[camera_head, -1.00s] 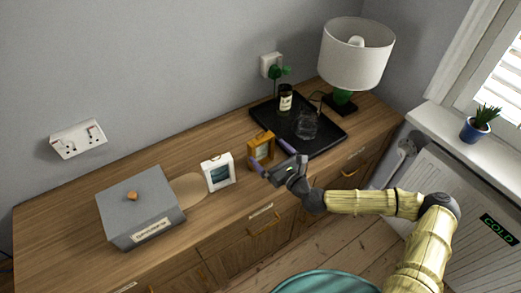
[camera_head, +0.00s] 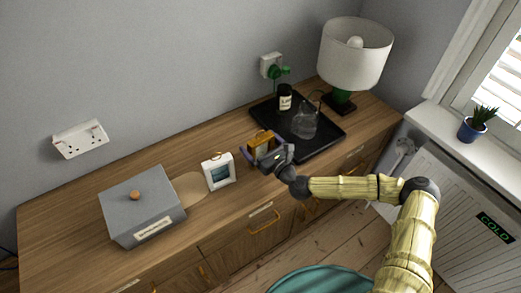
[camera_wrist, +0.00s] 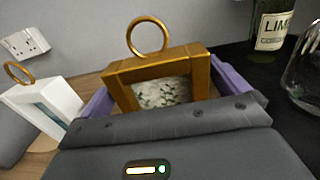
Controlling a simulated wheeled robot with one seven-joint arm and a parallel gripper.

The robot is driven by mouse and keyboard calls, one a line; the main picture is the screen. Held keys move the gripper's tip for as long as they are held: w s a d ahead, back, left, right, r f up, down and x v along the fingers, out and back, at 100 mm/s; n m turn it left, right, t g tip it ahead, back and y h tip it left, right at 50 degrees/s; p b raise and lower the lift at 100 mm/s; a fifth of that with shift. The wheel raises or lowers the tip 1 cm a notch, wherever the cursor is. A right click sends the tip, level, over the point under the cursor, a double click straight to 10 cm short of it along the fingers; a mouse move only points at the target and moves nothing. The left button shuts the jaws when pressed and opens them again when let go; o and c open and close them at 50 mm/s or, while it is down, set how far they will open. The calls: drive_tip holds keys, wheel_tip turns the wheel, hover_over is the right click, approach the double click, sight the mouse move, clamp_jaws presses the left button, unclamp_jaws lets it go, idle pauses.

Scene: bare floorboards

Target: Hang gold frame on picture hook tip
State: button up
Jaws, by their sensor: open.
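The gold frame (camera_wrist: 160,70) stands upright on the sideboard, with a gold ring on its top and a pale patterned picture. It also shows in the head view (camera_head: 262,138), beside the black tray. My gripper (camera_head: 263,152) is open, with its purple fingers on either side of the gold frame. In the wrist view the fingers of my gripper (camera_wrist: 165,95) flank the frame; the body of my gripper hides its lower edge. Whether the fingers touch it, I cannot tell. I see no picture hook in these views.
A white frame (camera_head: 219,172) stands left of the gold one, and a grey lidded box (camera_head: 142,205) farther left. A lamp (camera_head: 355,55) stands behind. Clear wood lies at far left.

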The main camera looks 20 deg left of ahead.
drive_tip(key=shift+c, duration=0.4)
drive_tip(key=c, duration=0.9)
drive_tip(key=shift+o, duration=0.2)
wheel_tip(320, 180, up, 10)
drive_tip(key=shift+b, duration=0.3)
